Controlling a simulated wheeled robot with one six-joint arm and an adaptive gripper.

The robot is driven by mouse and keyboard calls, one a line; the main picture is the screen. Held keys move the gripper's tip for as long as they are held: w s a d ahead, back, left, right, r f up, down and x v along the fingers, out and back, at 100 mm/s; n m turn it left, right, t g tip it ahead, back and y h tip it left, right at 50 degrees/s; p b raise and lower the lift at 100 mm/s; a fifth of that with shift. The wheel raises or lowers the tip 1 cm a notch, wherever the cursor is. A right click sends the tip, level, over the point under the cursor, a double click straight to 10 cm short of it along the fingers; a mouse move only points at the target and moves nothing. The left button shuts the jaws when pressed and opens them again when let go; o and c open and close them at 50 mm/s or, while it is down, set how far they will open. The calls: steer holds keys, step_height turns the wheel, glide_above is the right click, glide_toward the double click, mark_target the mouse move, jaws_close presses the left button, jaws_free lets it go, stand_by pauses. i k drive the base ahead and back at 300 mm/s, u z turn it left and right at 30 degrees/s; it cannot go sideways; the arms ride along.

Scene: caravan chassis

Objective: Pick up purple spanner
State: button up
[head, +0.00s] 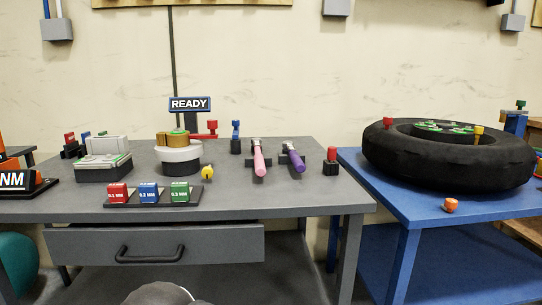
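The purple spanner (296,160) lies on the right part of the grey workbench (330,203) in the head view. Its purple handle points toward me, and its grey head end is farther back by a dark holder. A pink spanner (259,160) lies to its left in a similar dark holder, with a small gap between the two. My gripper cannot be made out in this view, and nothing is seen touching the purple spanner.
A red-topped black block (331,161) stands just right of the purple spanner, and a blue-topped piece (236,137) behind left. Red, blue and green blocks (149,192) sit on a front tray. A blue table (405,205) with a tyre (450,165) stands right. The bench front before the spanners is clear.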

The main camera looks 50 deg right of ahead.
mark_target(288, 147)
steer(key=k, duration=0.8)
steer(key=z, duration=1.05)
steer(key=i, duration=0.4)
steer(key=z, duration=0.05)
